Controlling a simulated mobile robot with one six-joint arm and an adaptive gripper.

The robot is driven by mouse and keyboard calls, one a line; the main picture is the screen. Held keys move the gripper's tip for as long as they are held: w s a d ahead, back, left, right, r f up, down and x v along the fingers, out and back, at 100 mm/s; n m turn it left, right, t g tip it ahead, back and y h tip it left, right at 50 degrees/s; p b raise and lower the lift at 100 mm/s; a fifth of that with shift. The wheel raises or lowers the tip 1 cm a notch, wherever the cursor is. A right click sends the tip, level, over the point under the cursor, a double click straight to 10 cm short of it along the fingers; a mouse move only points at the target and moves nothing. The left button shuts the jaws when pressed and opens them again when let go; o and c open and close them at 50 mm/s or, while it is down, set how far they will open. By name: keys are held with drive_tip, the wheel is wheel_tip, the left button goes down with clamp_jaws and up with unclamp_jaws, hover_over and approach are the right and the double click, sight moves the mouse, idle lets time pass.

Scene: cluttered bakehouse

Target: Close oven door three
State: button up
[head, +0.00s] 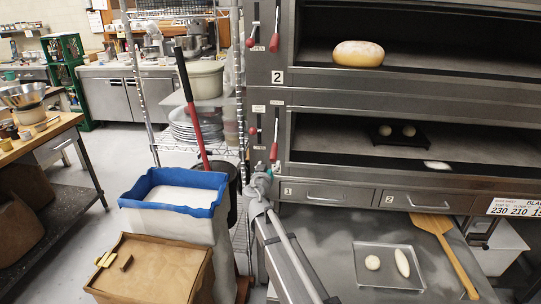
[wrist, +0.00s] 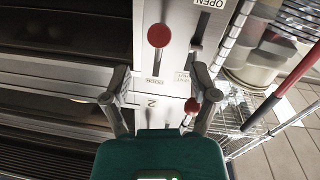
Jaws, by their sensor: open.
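The deck oven fills the right of the head view. Its chamber by the "2" plate (head: 277,77) stands open with a round loaf (head: 358,53) in it. The chamber (head: 330,138) below is also open. I see no number three on any door. Red-knobbed levers are on the left post, an upper red knob (head: 274,43) and a lower red knob (head: 252,131) among them. My gripper (wrist: 160,69) is open and empty in the wrist view, facing the post. A red knob (wrist: 158,35) shows beyond its fingertips, and another red knob (wrist: 192,105) is by one finger.
A wire rack (head: 150,100) and a red handle (head: 188,105) stand left of the oven. A blue-lined bin (head: 175,210) and a brown box (head: 150,270) are in front. A tray with dough (head: 388,285) and a wooden peel (head: 440,235) lie below the oven. Floor is clear further left.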

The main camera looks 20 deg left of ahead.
sight(272, 158)
drive_tip(key=w, duration=0.4)
drive_tip(key=w+a, duration=0.1)
drive_tip(key=w, duration=0.2)
drive_tip(key=shift+w+a, duration=0.1)
